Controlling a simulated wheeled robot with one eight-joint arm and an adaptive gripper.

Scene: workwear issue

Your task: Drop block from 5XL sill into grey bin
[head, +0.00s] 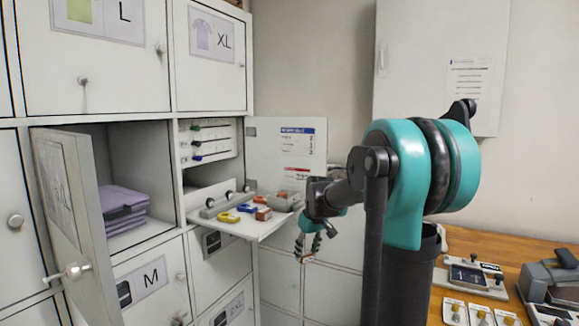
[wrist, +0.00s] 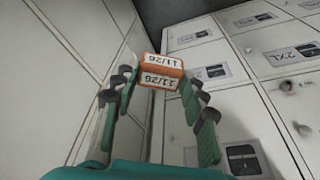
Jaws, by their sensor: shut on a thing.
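My gripper (head: 308,247) points down just off the right edge of the fold-down sill (head: 236,229) in the head view. It is shut on an orange-and-white block, which shows small and partly hidden at the fingertips there. In the wrist view my gripper (wrist: 160,90) has a green finger on each side of the block (wrist: 162,73), whose white faces read 11/26. The block is clear of the sill. On the sill lie a brown-orange block (head: 263,214), a grey piece, and yellow and blue pieces (head: 245,208). I cannot make out a grey bin in either view.
An open locker door (head: 66,200) juts out at left, beside folded purple clothes (head: 122,210). An open door with notices (head: 287,150) stands behind the sill. A wooden bench (head: 460,262) with devices is at right. Locker doors (wrist: 293,60) line the wrist view.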

